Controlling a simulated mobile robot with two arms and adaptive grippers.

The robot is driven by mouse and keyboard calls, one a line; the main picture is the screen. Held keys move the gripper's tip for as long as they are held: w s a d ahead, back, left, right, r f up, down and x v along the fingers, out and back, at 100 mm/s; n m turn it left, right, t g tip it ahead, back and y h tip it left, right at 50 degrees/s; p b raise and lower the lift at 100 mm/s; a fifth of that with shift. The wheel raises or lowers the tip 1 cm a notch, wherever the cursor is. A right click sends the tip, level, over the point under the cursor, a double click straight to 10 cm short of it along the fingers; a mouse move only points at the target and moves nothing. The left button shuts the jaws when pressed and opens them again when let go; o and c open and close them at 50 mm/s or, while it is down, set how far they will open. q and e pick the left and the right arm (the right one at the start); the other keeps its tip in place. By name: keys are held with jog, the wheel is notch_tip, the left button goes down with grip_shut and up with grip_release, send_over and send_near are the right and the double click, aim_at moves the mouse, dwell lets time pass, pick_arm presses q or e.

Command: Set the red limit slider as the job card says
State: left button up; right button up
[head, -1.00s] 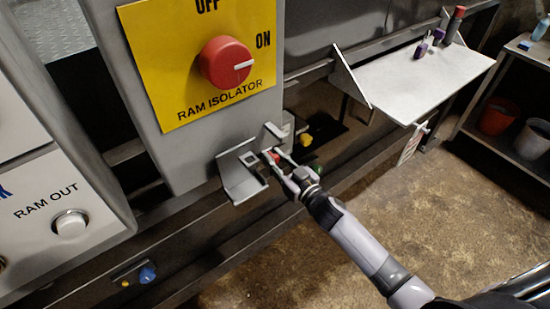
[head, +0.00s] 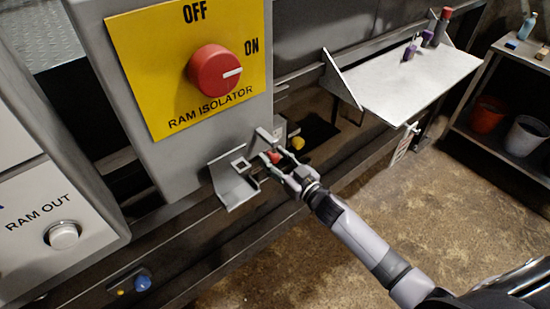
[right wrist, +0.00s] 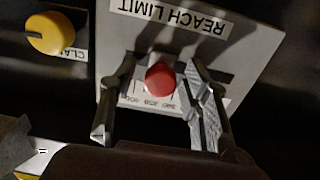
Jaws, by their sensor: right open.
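The red limit slider has a round red knob (right wrist: 160,80) on a grey plate marked REACH LIMIT (right wrist: 180,12), which reads upside down in the right wrist view. A number scale (right wrist: 150,103) runs beside the knob, too small and blurred to read surely. In the head view the red knob (head: 274,157) is small and partly covered by my right gripper (head: 277,163). That gripper is open, with one finger on each side of the knob; whether either finger touches it I cannot tell. My left gripper is not in view.
A yellow knob (right wrist: 50,33) with a partly hidden label is beside the plate. A grey bracket (head: 234,185) stands left of my gripper, below the red RAM ISOLATOR dial (head: 215,70). A white shelf (head: 415,80) and a hanging printed tag (head: 403,145) are to the right.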

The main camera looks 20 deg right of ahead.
jog(key=shift+s, duration=0.15)
jog(key=v, duration=1.1)
jog(key=shift+s+d, duration=0.15)
jog(key=shift+s, duration=0.25)
jog(key=s+d+f+m+g+h, duration=0.15)
jog(key=s+f, duration=0.25)
jog(key=f, duration=0.6)
jog(key=s+d+f+g+h, duration=0.2)
jog(key=s+f+g, duration=0.15)
jog(key=f, duration=0.75)
jog(key=s+d+f+m+g+h, duration=0.15)
jog(key=s+f, duration=0.35)
jog(key=f, duration=0.5)
jog(key=s+a+f+g, duration=0.1)
jog(key=s+f+g, duration=0.2)
jog(key=s, duration=0.6)
jog(key=s+a+f+n+g, duration=0.1)
jog(key=s+a+f+g, duration=0.1)
jog(key=s+f, duration=0.6)
jog(key=s+a+f+g+h, duration=0.1)
jog(key=s+f+g, duration=0.3)
jog(key=s, duration=0.7)
jog(key=shift+s+a+f, duration=0.3)
jog(key=shift+a+f, duration=0.15)
jog(key=shift+f, duration=0.5)
jog(key=shift+g, duration=0.25)
